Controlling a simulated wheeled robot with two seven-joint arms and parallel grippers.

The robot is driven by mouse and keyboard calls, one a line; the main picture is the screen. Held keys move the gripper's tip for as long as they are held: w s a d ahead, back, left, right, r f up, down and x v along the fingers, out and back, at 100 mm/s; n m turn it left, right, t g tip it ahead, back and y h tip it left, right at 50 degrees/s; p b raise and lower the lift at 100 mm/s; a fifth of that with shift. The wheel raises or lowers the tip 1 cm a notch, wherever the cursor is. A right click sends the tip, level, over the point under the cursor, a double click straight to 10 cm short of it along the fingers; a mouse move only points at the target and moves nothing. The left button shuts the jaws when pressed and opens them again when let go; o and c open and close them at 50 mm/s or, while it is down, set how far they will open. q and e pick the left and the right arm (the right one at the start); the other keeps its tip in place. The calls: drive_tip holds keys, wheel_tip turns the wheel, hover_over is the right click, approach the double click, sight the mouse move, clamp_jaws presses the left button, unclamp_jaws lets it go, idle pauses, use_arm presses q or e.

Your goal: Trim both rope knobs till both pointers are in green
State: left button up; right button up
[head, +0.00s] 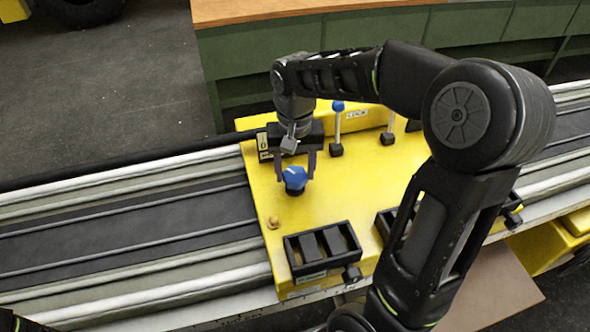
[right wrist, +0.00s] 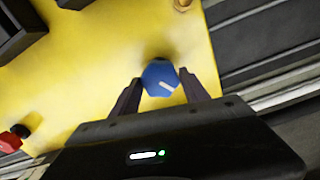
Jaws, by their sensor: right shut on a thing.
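A blue knob (head: 295,178) with a white mark on its top stands on the yellow panel (head: 262,190). My right gripper (head: 309,166) reaches down from the far side and is shut on this knob. In the right wrist view the knob (right wrist: 160,77) sits between the two dark fingers (right wrist: 162,92). No second blue rope knob shows; my right arm covers part of the panel's right side. A black twin-slot housing (head: 322,247) lies at the panel's near edge, but no pointer or green zone can be made out. My left gripper is not in view.
A blue-topped lever (head: 338,120) and a second lever (head: 389,130) stand at the panel's back. A red-and-black knob (right wrist: 12,138) shows in the right wrist view. Dark conveyor-like rails (head: 120,225) run left.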

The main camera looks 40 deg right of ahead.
sight(295, 174)
drive_tip(key=n, duration=0.4)
drive_tip(key=shift+n, duration=0.3)
drive_tip(key=n, duration=0.4)
drive_tip(key=shift+b, duration=0.3)
drive_tip(key=shift+n, duration=0.3)
drive_tip(key=o, duration=1.4)
drive_tip(key=shift+c, duration=0.2)
drive_tip(key=shift+r, duration=0.1)
wheel_tip(295, 174, up, 8)
drive_tip(key=shift+f+b, duration=0.15)
drive_tip(key=shift+b, duration=0.25)
drive_tip(key=shift+f, duration=0.1)
